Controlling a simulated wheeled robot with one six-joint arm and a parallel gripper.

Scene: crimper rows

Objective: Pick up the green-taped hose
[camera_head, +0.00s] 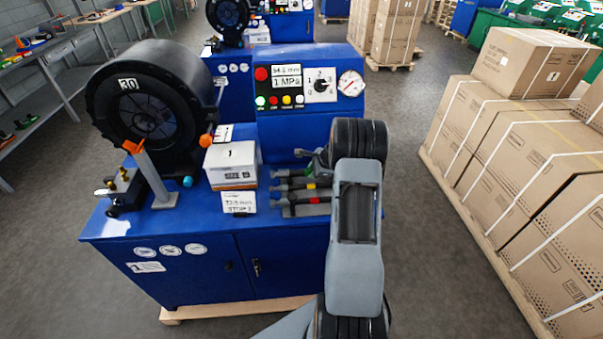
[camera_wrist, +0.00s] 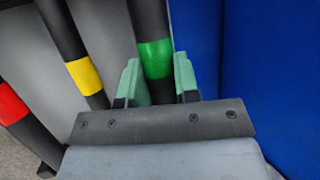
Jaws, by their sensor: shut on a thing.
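The green-taped hose (camera_wrist: 155,58) is black with a green band and lies between my gripper's two pale green fingers (camera_wrist: 156,85) in the wrist view. My gripper is shut on it at the green band. In the head view my gripper (camera_head: 315,160) is at the back of the row of hoses on the blue machine's bench, partly hidden by my arm. The yellow-taped hose (camera_wrist: 84,75) lies just left of my gripper, and the red-taped hose (camera_wrist: 12,103) lies farther left, cut by the picture's edge.
The blue crimper bench (camera_head: 180,262) carries a white box (camera_head: 232,165) left of the hoses and a large black crimping head (camera_head: 150,95). A control panel (camera_head: 308,85) stands behind the hoses. Stacked cartons (camera_head: 520,160) stand to the right across a strip of floor.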

